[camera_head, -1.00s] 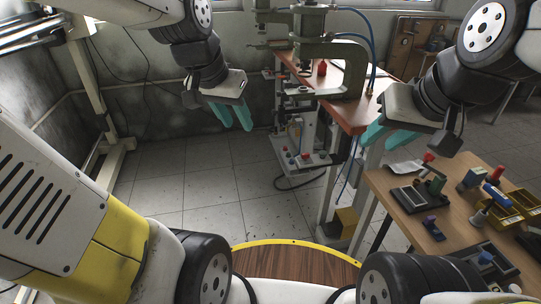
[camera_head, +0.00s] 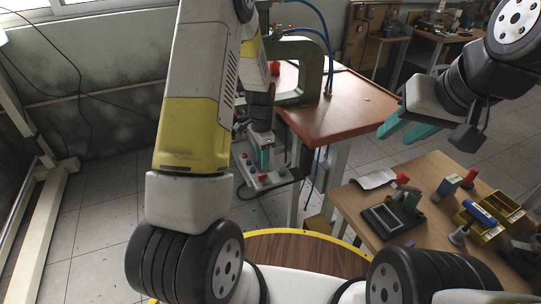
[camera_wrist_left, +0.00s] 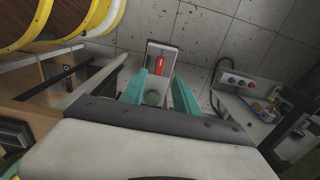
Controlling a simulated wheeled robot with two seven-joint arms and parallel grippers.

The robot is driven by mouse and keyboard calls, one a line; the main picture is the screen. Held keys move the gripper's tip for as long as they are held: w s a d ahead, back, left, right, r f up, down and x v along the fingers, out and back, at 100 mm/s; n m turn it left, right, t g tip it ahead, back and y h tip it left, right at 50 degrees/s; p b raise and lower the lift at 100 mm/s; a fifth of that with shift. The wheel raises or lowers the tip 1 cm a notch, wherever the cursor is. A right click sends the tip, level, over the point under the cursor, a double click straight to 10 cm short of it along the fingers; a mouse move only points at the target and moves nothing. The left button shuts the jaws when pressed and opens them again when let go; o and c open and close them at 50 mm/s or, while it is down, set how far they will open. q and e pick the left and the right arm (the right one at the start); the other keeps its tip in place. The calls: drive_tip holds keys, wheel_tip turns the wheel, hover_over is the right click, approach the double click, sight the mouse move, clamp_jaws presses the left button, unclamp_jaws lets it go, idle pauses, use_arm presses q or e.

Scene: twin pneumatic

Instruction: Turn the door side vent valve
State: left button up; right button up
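My left gripper (camera_head: 265,158) is low beside the press in the head view, partly hidden by my left arm. In the left wrist view its teal fingers (camera_wrist_left: 162,88) are apart and nothing is held. A red part (camera_wrist_left: 160,62), perhaps a valve handle, shows beyond and between the fingertips on a grey plate (camera_wrist_left: 151,50). I cannot tell which part is the door side vent valve. My right gripper (camera_head: 407,127) is open and empty above the floor, near the right table.
A button panel (camera_head: 258,178) is by my left gripper; it also shows in the left wrist view (camera_wrist_left: 240,83). The press table (camera_head: 335,108) carries a green press frame (camera_head: 310,75) and a red knob (camera_head: 274,68). A wooden table (camera_head: 375,225) with tools stands at right. Blue hoses hang nearby.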

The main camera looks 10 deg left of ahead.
sight(262, 174)
use_arm(q)
wheel_tip(262, 174, down, 6)
drive_tip(key=shift+s+f, duration=0.1)
drive_tip(key=shift+f, duration=0.05)
drive_tip(key=shift+c, duration=0.3)
clamp_jaws()
